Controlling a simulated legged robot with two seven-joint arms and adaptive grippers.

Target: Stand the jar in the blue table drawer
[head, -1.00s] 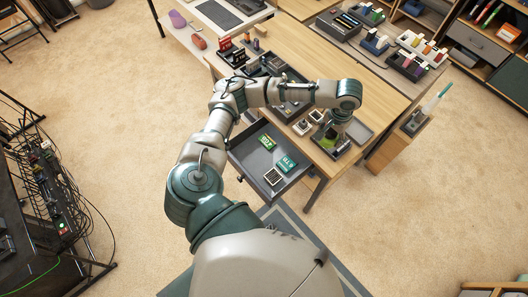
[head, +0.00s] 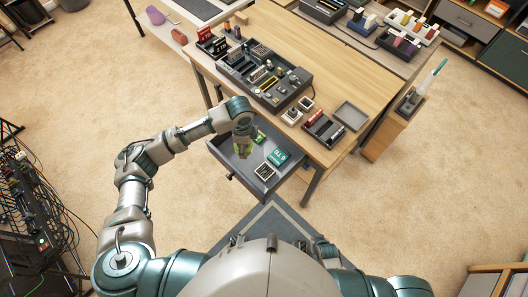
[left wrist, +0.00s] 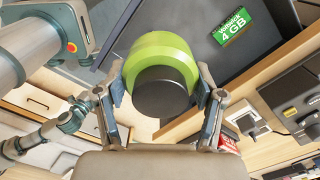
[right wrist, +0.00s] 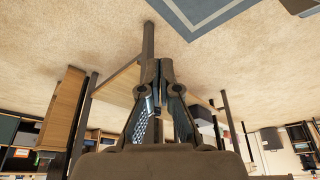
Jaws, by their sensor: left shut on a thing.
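The jar (left wrist: 172,48) is lime green with a black end (left wrist: 160,92) facing the left wrist camera. My left gripper (left wrist: 162,88) is shut on it, one finger on each side. In the head view the gripper (head: 242,138) holds the jar (head: 240,151) over the open blue-grey table drawer (head: 236,176). I cannot tell whether the jar touches the drawer floor. My right gripper (right wrist: 159,68) looks shut and empty, below the table.
The wooden table (head: 335,75) carries a dark organizer (head: 265,75), a dark tray with a red item (head: 324,129), a small empty grey tray (head: 350,116) and small square pieces. A wooden stand (head: 385,130) is at the right.

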